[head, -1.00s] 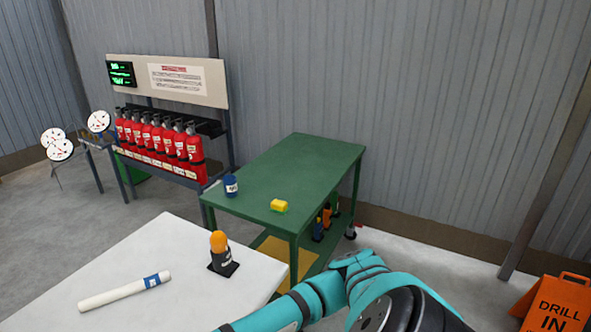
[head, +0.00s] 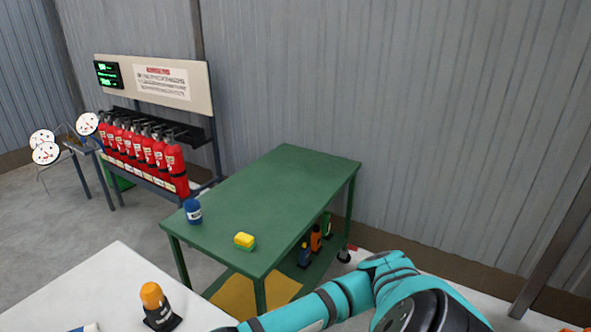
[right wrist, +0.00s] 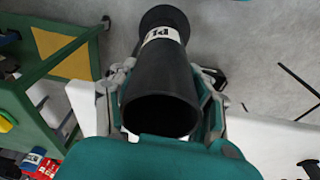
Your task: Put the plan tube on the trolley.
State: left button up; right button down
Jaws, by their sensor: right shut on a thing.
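The plan tube (right wrist: 160,75) is a wide black tube with a white label of which "PL" can be read. In the right wrist view my right gripper (right wrist: 165,92) is shut around it, with fingers on both sides and the tube's open end facing the camera. In the head view my right arm comes in at the bottom; its gripper and the tube are out of sight there. The trolley (head: 285,190) is a green two-level cart ahead, its top mostly bare. It also shows at the left of the right wrist view (right wrist: 92,60). My left gripper is not in view.
A white table (head: 95,285) in front holds an orange-topped lamp (head: 155,304). Red extinguishers (head: 145,155) stand in a rack behind left.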

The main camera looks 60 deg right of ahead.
aim_at(268, 201)
jog(key=l+z, duration=0.1)
jog(key=l, duration=2.45)
